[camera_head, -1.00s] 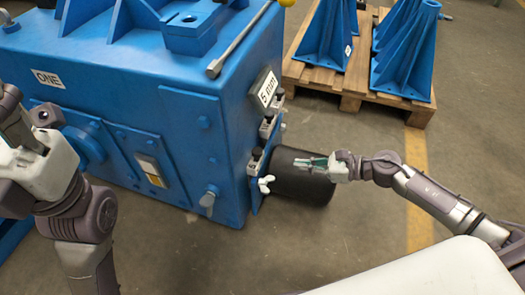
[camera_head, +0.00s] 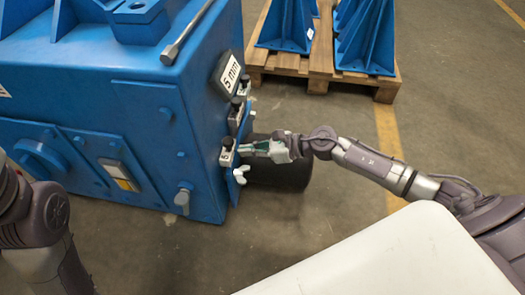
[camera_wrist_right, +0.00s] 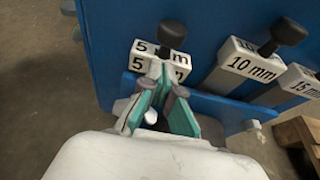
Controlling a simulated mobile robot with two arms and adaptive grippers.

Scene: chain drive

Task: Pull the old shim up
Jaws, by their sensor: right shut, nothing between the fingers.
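In the right wrist view a grey-white shim block marked 5 mm (camera_wrist_right: 143,62) with a black knob (camera_wrist_right: 172,33) sits at the blue machine's side. My right gripper (camera_wrist_right: 162,84) is shut and empty, its teal-padded fingertips in front of the block and hiding part of its label. I cannot tell whether they touch it. The knob is beyond the tips. In the head view my right gripper (camera_head: 246,148) is beside the nearest shim (camera_head: 228,153) on the machine's corner. My left gripper is out of view; only part of that arm shows at lower left.
Shims marked 10 mm (camera_wrist_right: 250,63) and 15 mm (camera_wrist_right: 300,84) sit to the right in the wrist view. A 5 mm sign (camera_head: 228,75) is on the blue machine (camera_head: 110,95). A black cylinder (camera_head: 285,172) and white wing nut (camera_head: 240,174) are close below my gripper. A pallet (camera_head: 318,72) stands behind.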

